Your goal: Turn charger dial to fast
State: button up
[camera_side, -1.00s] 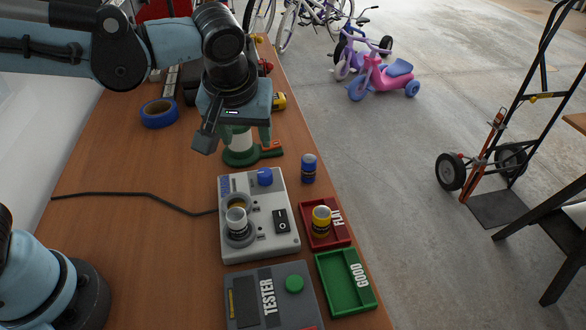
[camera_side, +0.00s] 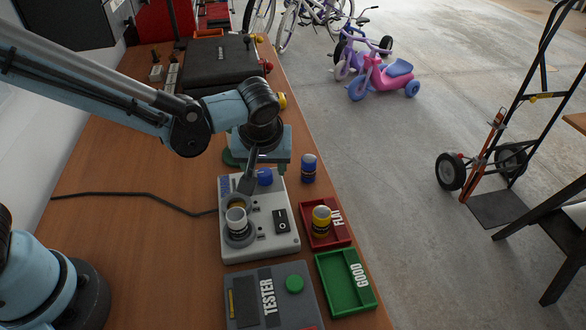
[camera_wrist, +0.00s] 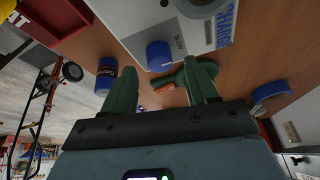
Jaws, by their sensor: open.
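The charger (camera_side: 262,235) is a pale grey box on the wooden bench, with a blue dial (camera_side: 265,177) at its far end. In the wrist view the dial (camera_wrist: 158,55) stands on the charger's pale face (camera_wrist: 205,35), with "SLOW" printed beside it. Which mark the dial points to is not clear. My gripper (camera_wrist: 162,80) is open, its two green fingers apart on either side of the dial's line of view. In the side view it hangs just above and behind the dial, and its fingers are mostly hidden. Contact with the dial is not visible.
A pale cylinder (camera_side: 236,217) stands in a charger well. A blue battery (camera_side: 309,168) stands close by on the right. A red tray (camera_side: 312,237) with a yellow battery (camera_side: 321,220), a green tray (camera_side: 335,290) and a tester (camera_side: 255,310) are nearby.

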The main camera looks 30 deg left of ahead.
jog(key=shift+x, duration=1)
jog(key=shift+c, duration=0.5)
jog(key=c, duration=1)
